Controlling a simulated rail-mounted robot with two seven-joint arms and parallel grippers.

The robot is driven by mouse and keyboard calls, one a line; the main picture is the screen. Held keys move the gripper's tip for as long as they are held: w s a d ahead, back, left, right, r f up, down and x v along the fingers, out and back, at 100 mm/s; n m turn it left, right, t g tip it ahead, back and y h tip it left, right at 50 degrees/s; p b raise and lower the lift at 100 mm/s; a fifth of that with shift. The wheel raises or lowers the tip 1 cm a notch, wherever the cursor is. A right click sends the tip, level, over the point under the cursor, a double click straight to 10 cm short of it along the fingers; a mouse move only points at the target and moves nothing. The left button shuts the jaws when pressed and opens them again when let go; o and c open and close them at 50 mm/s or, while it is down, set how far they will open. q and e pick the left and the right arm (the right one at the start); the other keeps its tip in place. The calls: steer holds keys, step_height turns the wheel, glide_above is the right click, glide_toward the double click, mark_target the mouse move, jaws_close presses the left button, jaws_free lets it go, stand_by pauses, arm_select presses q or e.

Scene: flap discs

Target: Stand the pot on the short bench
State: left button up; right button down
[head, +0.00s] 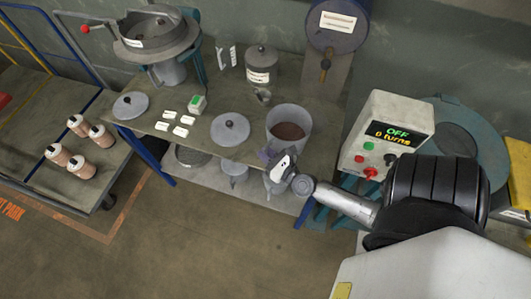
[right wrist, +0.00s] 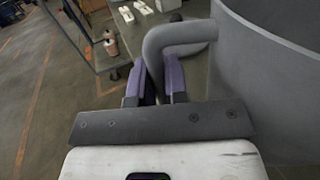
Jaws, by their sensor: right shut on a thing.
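The pot (head: 289,133) is a grey open cylinder with brown material inside, upright at the right front part of the workbench (head: 185,150). Its grey wall (right wrist: 275,75) fills the right of the right wrist view. My right gripper (head: 277,165) is at the pot's near side, shut on its bent grey handle (right wrist: 180,34). The purple fingers (right wrist: 160,80) lie on both sides of the handle. The pot's base is hidden, so I cannot tell whether it touches the bench. My left gripper is not in view.
A control box (head: 386,135) reading "OFF, 0 turns" stands close right of the pot. A grey lid (head: 230,129), white labels (head: 181,131) and a lidded canister (head: 261,62) are on the workbench. Several bottles stand on a low cart (head: 60,195) at left. The floor in front is clear.

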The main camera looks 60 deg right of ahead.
steer(key=c, duration=1.1)
jaws_free()
